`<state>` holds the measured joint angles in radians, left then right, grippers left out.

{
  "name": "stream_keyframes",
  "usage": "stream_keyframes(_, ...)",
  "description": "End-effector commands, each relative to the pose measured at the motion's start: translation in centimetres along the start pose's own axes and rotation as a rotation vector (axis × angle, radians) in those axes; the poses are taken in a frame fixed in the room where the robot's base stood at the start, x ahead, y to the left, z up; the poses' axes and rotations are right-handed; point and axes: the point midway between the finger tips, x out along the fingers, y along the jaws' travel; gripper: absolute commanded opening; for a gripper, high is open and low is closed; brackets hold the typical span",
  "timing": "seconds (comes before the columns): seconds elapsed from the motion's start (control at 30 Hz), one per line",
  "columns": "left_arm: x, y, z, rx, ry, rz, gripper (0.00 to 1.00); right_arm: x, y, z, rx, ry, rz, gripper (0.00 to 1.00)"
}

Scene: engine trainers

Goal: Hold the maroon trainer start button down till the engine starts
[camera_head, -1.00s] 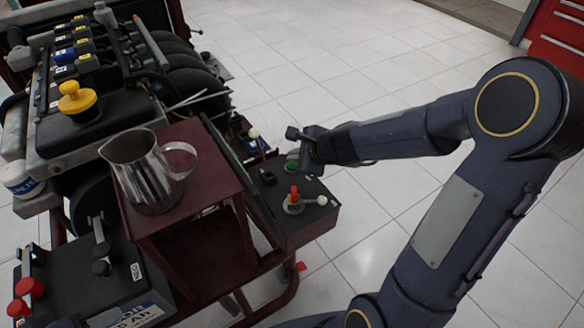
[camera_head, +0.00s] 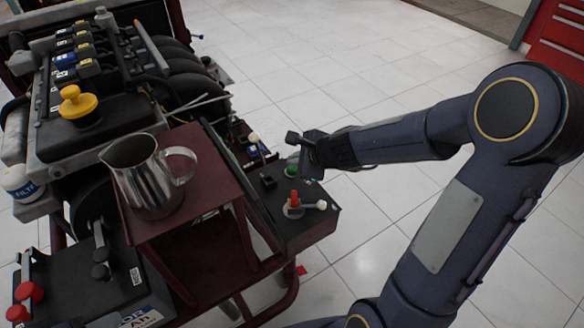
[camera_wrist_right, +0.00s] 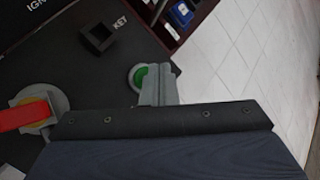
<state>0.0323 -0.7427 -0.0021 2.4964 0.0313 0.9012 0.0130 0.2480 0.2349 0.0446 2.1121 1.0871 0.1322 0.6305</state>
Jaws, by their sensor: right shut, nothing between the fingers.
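The maroon trainer (camera_head: 212,198) carries a black control panel (camera_head: 318,225) on its right side. A green round button (camera_head: 291,171) sits on that panel; it also shows in the right wrist view (camera_wrist_right: 139,76), in a pale ring. My right gripper (camera_head: 301,167) is shut and empty, over the panel at the green button. In the wrist view its closed fingertips (camera_wrist_right: 160,70) overlap the button's right side and hide part of it. I cannot tell whether they touch it or whether it is pressed in. My left gripper is not in view.
A red key-like switch (camera_head: 294,199) and a white-knobbed lever (camera_head: 321,205) sit nearer on the panel. A black square socket (camera_wrist_right: 97,38) is beside the button. A metal pitcher (camera_head: 150,185) stands on the trainer's shelf. Tiled floor (camera_head: 370,210) is open to the right.

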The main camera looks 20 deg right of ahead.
Motion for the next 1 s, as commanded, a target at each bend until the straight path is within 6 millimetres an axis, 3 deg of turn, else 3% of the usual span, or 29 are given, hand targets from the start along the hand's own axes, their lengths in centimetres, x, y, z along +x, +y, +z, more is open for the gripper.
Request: stream_keyframes(1.0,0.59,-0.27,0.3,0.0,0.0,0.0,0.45,0.48,0.35,-0.34,0.0,0.0,0.0,0.0)
